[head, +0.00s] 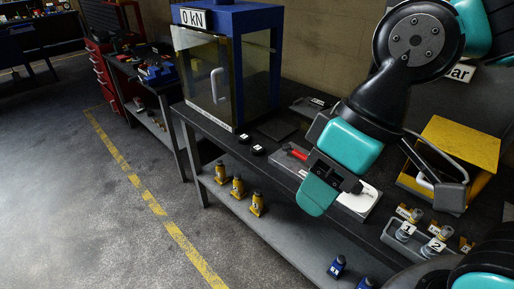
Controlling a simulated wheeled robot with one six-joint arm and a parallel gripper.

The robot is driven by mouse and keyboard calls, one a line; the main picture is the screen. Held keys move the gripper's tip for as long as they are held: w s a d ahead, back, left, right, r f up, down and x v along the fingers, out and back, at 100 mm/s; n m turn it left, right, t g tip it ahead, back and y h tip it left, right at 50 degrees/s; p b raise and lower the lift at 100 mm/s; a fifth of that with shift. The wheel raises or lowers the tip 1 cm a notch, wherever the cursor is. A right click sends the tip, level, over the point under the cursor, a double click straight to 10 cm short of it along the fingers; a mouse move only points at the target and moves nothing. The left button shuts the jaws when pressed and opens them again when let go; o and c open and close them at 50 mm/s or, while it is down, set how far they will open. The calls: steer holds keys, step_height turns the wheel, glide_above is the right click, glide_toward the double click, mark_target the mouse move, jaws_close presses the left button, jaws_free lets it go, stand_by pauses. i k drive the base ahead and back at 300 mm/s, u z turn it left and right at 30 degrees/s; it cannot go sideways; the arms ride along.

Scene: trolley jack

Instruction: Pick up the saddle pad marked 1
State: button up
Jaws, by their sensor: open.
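Two small black round pads with white labels lie close together on the dark bench top in front of the glass-fronted cabinet, one (243,138) behind and to the left of the other (258,149). They look like saddle pads, but their markings are too small to read. My gripper (321,193) is open over the front part of the bench, to the right of both pads and apart from them. The teal finger nearest the camera hides what is between the jaws.
A blue-framed cabinet (228,75) reading "0 kN" stands behind the pads. A light tray (362,203) with a red-handled tool lies beneath my gripper. Metal pieces labelled 1 (405,231) and 2 (434,247) stand at right by a yellow box (462,146). Yellow jacks (237,187) stand on the lower shelf.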

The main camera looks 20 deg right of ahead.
mark_target(244, 138)
steer(key=u, duration=0.35)
steer(key=i, duration=1.35)
steer(key=u, duration=0.5)
